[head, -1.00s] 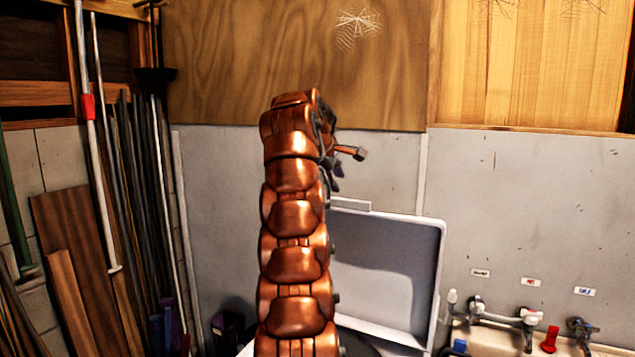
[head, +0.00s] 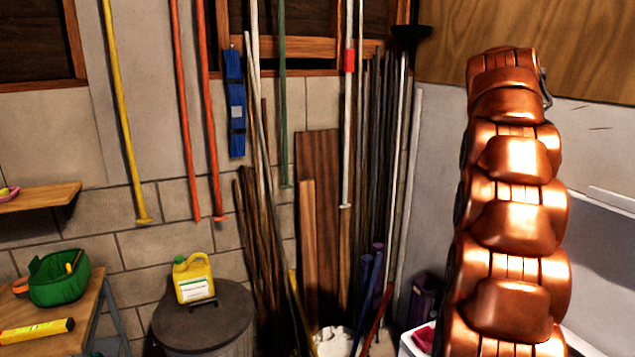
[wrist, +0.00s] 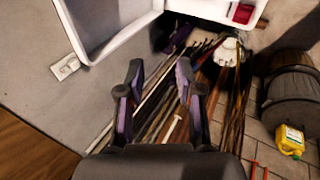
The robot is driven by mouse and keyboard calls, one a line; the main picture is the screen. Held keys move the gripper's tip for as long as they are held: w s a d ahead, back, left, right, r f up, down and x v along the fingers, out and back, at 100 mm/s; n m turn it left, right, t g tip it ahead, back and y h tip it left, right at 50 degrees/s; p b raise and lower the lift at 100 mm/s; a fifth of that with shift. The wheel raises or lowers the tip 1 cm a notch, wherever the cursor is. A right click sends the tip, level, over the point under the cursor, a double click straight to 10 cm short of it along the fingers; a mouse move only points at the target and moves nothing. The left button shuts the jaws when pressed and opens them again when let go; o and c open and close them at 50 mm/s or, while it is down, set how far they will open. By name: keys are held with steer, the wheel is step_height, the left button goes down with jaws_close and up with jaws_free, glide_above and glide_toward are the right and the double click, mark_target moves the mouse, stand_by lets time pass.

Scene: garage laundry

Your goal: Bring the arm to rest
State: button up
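My copper-coloured arm (head: 512,215) stands upright at the right of the head view, in front of the grey wall and the white raised lid. My gripper is hidden behind the arm there. In the wrist view my gripper (wrist: 160,88) shows two dark fingers with purple pads, apart from each other with nothing between them. Beyond them lie the poles and boards, well away from the fingertips.
A white open-lidded appliance (wrist: 95,45) is close to the gripper in the wrist view. A yellow jug (head: 194,279) stands on a round grey bin (head: 205,325). A wooden bench (head: 88,310) with a green basket (head: 60,277) is at the left. Poles and boards (head: 318,220) lean in the corner.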

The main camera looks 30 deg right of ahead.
steer(key=a+f+y, duration=0.1)
steer(key=a+f, duration=0.4)
steer(key=a, duration=0.5)
steer(key=a+f+y, duration=0.2)
steer(key=a+f, duration=0.2)
steer(key=a, duration=0.7)
steer(key=a+f+y, duration=0.1)
steer(key=a+f, duration=0.4)
steer(key=a, duration=0.5)
steer(key=s+a+f+g+y, duration=0.1)
steer(key=s+a+f, duration=0.6)
steer(key=s+a, duration=0.2)
steer(key=s+a+f+g+b, duration=0.1)
steer(key=s+a+f+g, duration=0.1)
steer(key=s+a+f, duration=0.6)
steer(key=s+a, duration=0.1)
steer(key=s, duration=0.3)
steer(key=shift+s+m+y, duration=0.15)
steer(key=shift+m+y, duration=0.15)
steer(key=shift+y, duration=0.1)
